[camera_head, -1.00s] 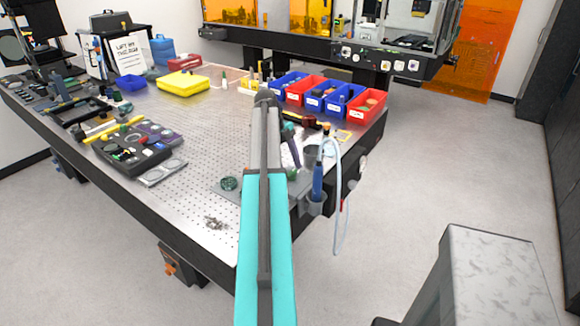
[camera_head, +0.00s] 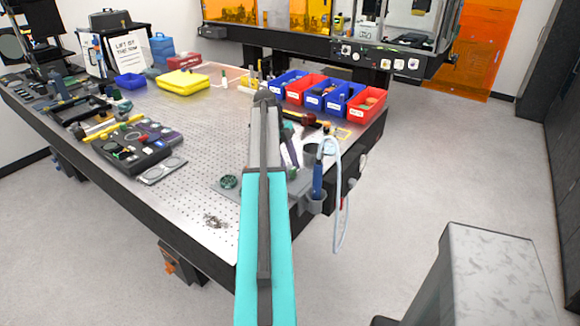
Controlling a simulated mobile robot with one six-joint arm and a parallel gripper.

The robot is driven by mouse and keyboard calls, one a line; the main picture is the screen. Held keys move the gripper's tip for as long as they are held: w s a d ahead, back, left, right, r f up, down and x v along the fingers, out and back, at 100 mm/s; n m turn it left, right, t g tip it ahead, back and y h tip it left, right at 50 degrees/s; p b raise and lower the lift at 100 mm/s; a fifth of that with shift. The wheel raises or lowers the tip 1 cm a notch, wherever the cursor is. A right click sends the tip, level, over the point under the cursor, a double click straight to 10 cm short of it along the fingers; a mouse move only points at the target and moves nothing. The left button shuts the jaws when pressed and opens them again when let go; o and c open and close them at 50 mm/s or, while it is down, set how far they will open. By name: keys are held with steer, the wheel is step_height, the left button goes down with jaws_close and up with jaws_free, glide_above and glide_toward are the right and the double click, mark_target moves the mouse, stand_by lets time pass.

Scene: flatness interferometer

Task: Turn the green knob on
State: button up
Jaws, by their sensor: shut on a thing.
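A dark green, round knob-like thing (camera_head: 228,182) sits on a grey plate at the near right part of the perforated table, just left of my arm. Small green spots (camera_head: 124,154) also show on a black panel at the left; I cannot tell whether one is a knob. My teal and grey arm reaches up the middle of the picture over the table. My gripper is hidden behind it, so its fingers and anything between them do not show.
The perforated metal table (camera_head: 205,150) has bare room in its middle. A black instrument panel (camera_head: 135,147) lies left, and blue and red bins (camera_head: 325,100) stand at the back right. A blue-handled tool (camera_head: 318,180) with a pale looped hose (camera_head: 338,200) hangs at the right edge.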

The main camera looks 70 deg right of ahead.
steer(key=n, duration=0.1)
steer(key=n+h+b, duration=0.1)
steer(key=n, duration=0.1)
steer(key=n+h, duration=0.1)
steer(key=shift+a+n+b, duration=0.25)
steer(key=shift+n+b, duration=0.1)
steer(key=shift+n, duration=0.05)
steer(key=n, duration=0.2)
steer(key=n+h+b, duration=0.1)
steer(key=n, duration=0.1)
steer(key=shift+s+a+t+h, duration=0.1)
steer(key=shift+a+t+h, duration=0.05)
steer(key=shift+t+h, duration=0.15)
steer(key=n+t+h, duration=0.1)
steer(key=n, duration=0.3)
steer(key=shift+s+n, duration=0.1)
steer(key=shift+n, duration=0.2)
steer(key=shift+s+n+t+h, duration=0.15)
steer(key=shift+n+t, duration=0.25)
steer(key=shift+n, duration=0.6)
steer(key=shift+w+n+t+h, duration=0.15)
steer(key=shift+n+t, duration=0.25)
steer(key=shift+n, duration=0.6)
steer(key=shift+s, duration=0.1)
steer(key=o, duration=1)
steer(key=shift+o, duration=0.2)
steer(key=shift+a+r, duration=0.1)
